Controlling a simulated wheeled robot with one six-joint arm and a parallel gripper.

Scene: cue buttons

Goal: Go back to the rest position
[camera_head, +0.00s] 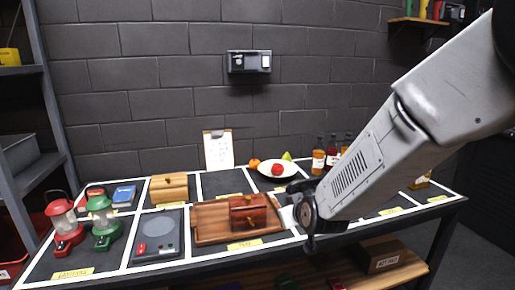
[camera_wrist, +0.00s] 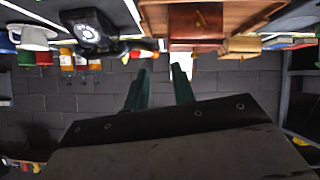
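My gripper (camera_wrist: 160,82) shows in the wrist view as two green fingers, apart with nothing visible between them. The picture there is upside down, with the wall behind the fingers. In the head view my arm reaches in from the upper right, and its lower end is over the front of the table (camera_head: 110,278), right of the wooden tray (camera_head: 212,236). The fingers cannot be made out there. A reddish-brown wooden box (camera_head: 250,213) sits on the tray; it also shows in the wrist view (camera_wrist: 195,22).
Red (camera_head: 65,222) and green (camera_head: 103,220) lanterns and a grey device (camera_head: 157,236) stand left. A light wooden box (camera_head: 169,188), fruit plate (camera_head: 277,168) and bottles (camera_head: 318,160) stand behind. A wall box (camera_head: 249,62) hangs above. The arm hides part of the table's right side.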

